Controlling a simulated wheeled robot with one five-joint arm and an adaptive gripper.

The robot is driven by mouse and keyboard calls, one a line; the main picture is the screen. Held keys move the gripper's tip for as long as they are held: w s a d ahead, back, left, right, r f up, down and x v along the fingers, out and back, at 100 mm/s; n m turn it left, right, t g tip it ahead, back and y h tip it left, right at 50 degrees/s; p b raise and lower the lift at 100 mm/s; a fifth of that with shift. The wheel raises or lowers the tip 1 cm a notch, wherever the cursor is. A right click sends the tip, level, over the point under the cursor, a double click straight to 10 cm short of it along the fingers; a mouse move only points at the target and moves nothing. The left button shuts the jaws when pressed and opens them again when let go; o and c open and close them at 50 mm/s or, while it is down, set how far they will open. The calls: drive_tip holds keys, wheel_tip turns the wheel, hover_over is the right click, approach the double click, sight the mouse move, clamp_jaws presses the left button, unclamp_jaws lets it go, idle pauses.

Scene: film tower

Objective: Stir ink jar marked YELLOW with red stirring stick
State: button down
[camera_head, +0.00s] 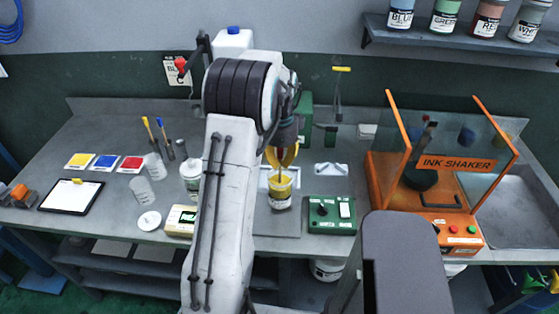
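A small jar with yellow ink and a yellow band (281,200) stands on a grey plate in the middle of the bench, just right of my arm. My gripper (281,160) points down directly above the jar's mouth. Yellow-orange finger-like parts show at its end, close to the rim. Whether they are open or shut is too small to tell. Sticks with yellow (146,122) and blue (160,122) tips stand at the left of the bench.
A green control box (331,214) stands right of the jar, and an orange ink shaker (377,190) with clear panels farther right. Clear cups (142,190), colour cards (106,162) and a clipboard (70,197) lie left. My arm hides part of the bench.

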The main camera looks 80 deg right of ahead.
drive_tip(key=shift+r, duration=0.15)
drive_tip(key=shift+r+p, duration=2.85)
drive_tip(key=shift+r, duration=1.65)
drive_tip(key=shift+r, duration=2.5)
drive_tip(key=shift+w, duration=0.1)
